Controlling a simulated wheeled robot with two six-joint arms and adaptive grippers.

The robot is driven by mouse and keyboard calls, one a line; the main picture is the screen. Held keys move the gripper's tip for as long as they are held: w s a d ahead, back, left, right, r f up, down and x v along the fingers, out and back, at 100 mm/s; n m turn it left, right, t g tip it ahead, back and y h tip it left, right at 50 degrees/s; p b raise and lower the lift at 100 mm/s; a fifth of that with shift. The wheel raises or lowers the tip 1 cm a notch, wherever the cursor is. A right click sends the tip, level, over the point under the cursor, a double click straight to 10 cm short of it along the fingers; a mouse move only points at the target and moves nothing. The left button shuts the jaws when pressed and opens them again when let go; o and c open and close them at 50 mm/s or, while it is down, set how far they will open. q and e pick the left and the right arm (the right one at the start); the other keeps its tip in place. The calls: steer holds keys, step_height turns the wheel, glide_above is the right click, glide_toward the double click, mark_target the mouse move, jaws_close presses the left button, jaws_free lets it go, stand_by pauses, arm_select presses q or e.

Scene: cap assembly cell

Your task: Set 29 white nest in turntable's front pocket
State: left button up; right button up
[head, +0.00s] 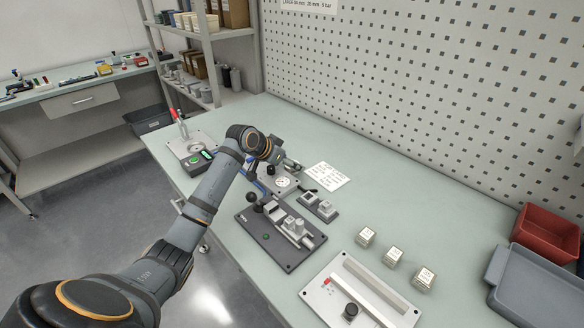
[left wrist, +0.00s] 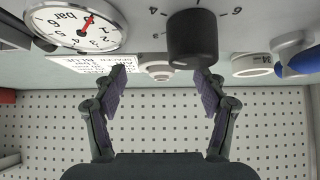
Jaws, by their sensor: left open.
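My left gripper (head: 291,165) is above the middle station on the bench. In the left wrist view its two fingers (left wrist: 162,85) are spread wide. A small white round piece (left wrist: 158,71) shows between the fingertips, beyond a black knob (left wrist: 193,38); no number on it is readable. A white ring-like piece marked 34 (left wrist: 252,66) lies right of the fingers, beside a blue part (left wrist: 300,62). I cannot tell which piece is the 29 white nest. The turntable and its front pocket cannot be made out; my arm hides part of the station. My right gripper is out of view.
A gauge (left wrist: 75,27) stands left of the fingers. A dark fixture plate (head: 270,247) with a black ball handle is in front. Several small labelled cubes (head: 393,256), a light fixture (head: 335,300) and red bin (head: 546,235) are to the right.

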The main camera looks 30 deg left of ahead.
arm_select(q)
steer(key=shift+x, duration=0.85)
steer(key=shift+s+a, duration=0.1)
steer(key=c, duration=1.2)
steer(key=shift+r, duration=0.2)
